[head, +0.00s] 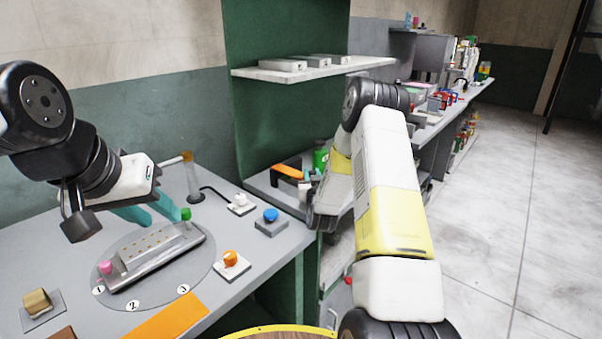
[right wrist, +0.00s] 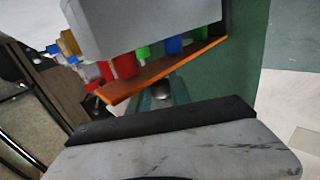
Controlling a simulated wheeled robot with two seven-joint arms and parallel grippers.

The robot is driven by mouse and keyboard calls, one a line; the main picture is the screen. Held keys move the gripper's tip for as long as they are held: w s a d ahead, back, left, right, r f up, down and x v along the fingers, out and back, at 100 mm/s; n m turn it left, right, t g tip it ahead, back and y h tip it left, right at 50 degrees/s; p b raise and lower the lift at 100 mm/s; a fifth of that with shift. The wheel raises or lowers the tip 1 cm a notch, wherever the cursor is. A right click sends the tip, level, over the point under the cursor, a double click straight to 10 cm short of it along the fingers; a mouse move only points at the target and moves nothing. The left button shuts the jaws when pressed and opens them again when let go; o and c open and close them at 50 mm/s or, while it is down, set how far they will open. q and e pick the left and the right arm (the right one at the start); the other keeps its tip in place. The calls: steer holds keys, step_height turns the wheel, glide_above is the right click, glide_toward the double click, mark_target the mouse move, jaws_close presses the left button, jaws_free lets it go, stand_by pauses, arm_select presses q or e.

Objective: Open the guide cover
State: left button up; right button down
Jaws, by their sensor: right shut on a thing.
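An orange bar-like panel (head: 287,171) shows on the lower shelf of the green cabinet; I cannot tell for certain that it is the guide cover. It also shows tilted in the right wrist view (right wrist: 165,76). My right gripper (head: 304,188) is at its right end in the head view, mostly hidden by my arm. In the right wrist view its teal fingers (right wrist: 163,94) close around a small grey rounded piece (right wrist: 162,86) by the panel's edge. My left gripper (head: 162,214) is open and empty above the grey block with holes (head: 152,250), near the green knob (head: 186,214).
The grey table (head: 60,235) carries a pink knob (head: 105,267), a blue button (head: 270,215), an orange button (head: 230,258) and an orange mat (head: 168,318). A green bottle (head: 320,157) stands behind my right gripper. The floor (head: 500,220) at right is clear.

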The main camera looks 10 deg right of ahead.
steer(key=shift+d, duration=0.1)
steer(key=w+d, duration=0.5)
steer(key=d, duration=0.2)
steer(key=shift+w, duration=0.3)
steer(key=c, duration=1.2)
jaws_free()
steer(key=s, duration=0.5)
steer(key=s+a, duration=0.1)
steer(key=s, duration=0.1)
steer(key=shift+s, duration=0.35)
